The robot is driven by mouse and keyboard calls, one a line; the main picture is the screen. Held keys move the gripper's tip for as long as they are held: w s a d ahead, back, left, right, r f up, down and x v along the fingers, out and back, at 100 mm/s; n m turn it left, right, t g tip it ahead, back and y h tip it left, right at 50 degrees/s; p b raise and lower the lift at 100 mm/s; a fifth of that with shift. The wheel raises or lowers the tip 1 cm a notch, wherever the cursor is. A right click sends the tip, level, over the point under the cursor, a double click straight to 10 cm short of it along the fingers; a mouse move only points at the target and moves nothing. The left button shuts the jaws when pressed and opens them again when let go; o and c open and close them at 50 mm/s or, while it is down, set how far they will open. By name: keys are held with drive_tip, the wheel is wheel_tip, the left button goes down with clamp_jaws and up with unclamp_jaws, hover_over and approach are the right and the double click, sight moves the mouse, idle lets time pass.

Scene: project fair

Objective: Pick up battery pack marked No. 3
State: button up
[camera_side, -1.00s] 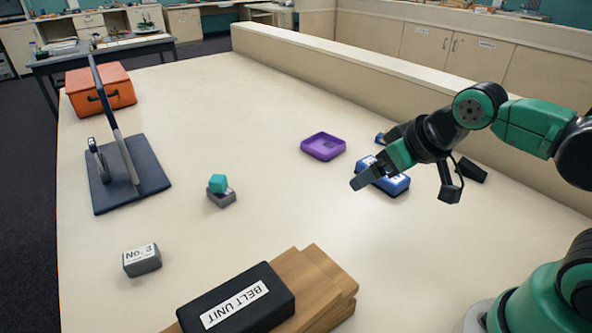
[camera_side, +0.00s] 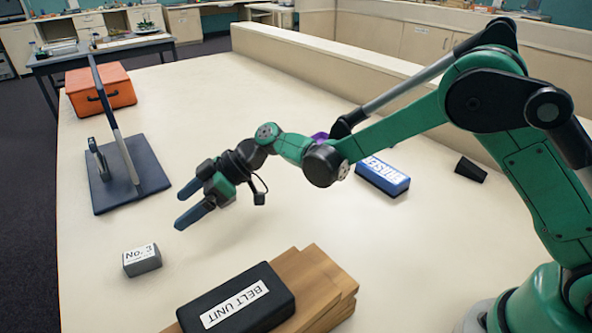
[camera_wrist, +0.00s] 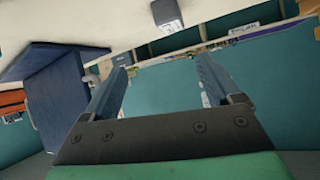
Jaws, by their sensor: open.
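The battery pack marked No. 3 (camera_side: 141,261) is a small grey block with a white label, lying on the table at the front left in the side view. A grey block that appears to be the same pack shows at the top edge of the wrist view (camera_wrist: 167,14). My gripper (camera_side: 184,206) is open and empty above the table, behind and to the right of the pack, apart from it. Its two blue fingers stand spread in the wrist view (camera_wrist: 161,72).
A black block labelled BELT UNIT (camera_side: 240,305) rests on wooden boards (camera_side: 318,280) to the pack's right. A blue stand (camera_side: 125,178) and an orange case (camera_side: 102,90) are farther back. A blue labelled block (camera_side: 382,178) lies right. The table around the pack is clear.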

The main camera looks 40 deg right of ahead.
sight(140, 254)
drive_tip(key=a+f+n, duration=0.1)
drive_tip(key=a+f, duration=0.1)
drive_tip(key=a+f+n+g+y, duration=0.1)
drive_tip(key=f, duration=0.1)
drive_tip(key=shift+s+a+y, duration=0.1)
drive_tip(key=shift+a+y, duration=0.2)
drive_tip(key=shift+a, duration=0.05)
drive_tip(key=shift+x, duration=2.55)
clamp_jaws()
drive_tip(key=shift+r, duration=0.1)
